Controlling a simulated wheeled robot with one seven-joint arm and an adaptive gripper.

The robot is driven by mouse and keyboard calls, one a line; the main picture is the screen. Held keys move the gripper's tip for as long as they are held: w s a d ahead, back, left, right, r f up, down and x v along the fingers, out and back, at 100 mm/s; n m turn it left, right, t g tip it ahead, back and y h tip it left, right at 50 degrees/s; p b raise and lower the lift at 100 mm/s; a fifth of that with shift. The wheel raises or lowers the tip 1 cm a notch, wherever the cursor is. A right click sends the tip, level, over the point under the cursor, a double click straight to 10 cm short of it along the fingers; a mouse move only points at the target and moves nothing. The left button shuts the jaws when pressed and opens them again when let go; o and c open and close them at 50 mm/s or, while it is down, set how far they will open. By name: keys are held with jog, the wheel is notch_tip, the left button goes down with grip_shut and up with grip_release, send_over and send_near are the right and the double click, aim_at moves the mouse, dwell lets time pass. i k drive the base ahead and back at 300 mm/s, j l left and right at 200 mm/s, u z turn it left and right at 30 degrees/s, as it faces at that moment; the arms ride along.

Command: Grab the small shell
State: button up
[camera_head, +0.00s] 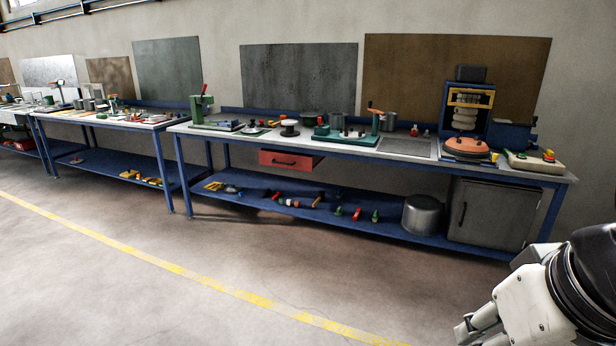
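I cannot make out a small shell for certain; the small things on the benches are too far off to tell apart. My arm comes in at the lower right, and what looks like my gripper (468,330) is cut by the bottom edge. Whether its fingers are open or shut does not show. It is in front of the near workbench (375,152), well apart from everything on it.
The blue workbench carries a green press (201,103), an orange-topped machine (466,148) and small tools. Its lower shelf holds a metal pot (422,214) and a grey cabinet (490,213). A second bench (110,122) stands left. The floor with a yellow line (240,294) is clear.

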aim_at(337, 121)
jog(key=i+u, duration=0.15)
jog(key=i, duration=3.1)
jog(key=i+z, duration=0.1)
jog(key=i, duration=1.05)
jog(key=i+j, duration=0.15)
jog(key=i, duration=1.05)
